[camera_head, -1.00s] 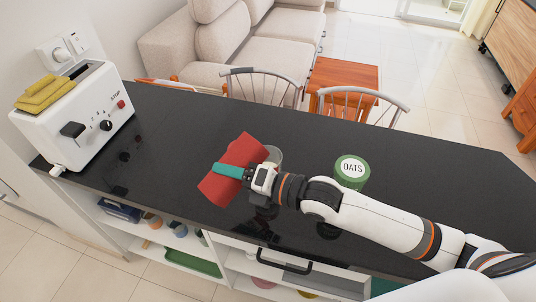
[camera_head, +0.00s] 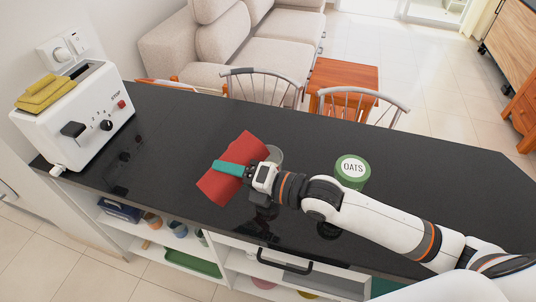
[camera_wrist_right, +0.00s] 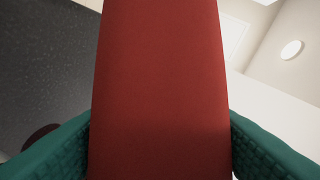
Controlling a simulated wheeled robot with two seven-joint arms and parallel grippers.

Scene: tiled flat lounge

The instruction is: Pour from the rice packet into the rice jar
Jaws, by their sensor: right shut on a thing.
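The red rice packet (camera_head: 246,146) is held tilted above the dark counter, and it fills the middle of the right wrist view (camera_wrist_right: 160,90). My right gripper (camera_head: 229,168) is shut on it, with a green finger on either side in the right wrist view. A clear jar (camera_head: 274,155), likely the rice jar, stands just behind and to the right of the packet. It is partly hidden by the packet and my wrist, so its contents and any label cannot be read. No rice is seen falling. My left gripper is not in view.
A green jar labelled OATS (camera_head: 352,170) stands on the black counter (camera_head: 440,180), behind my right forearm. Chairs stand beyond the far edge. The counter between toaster and packet is clear.

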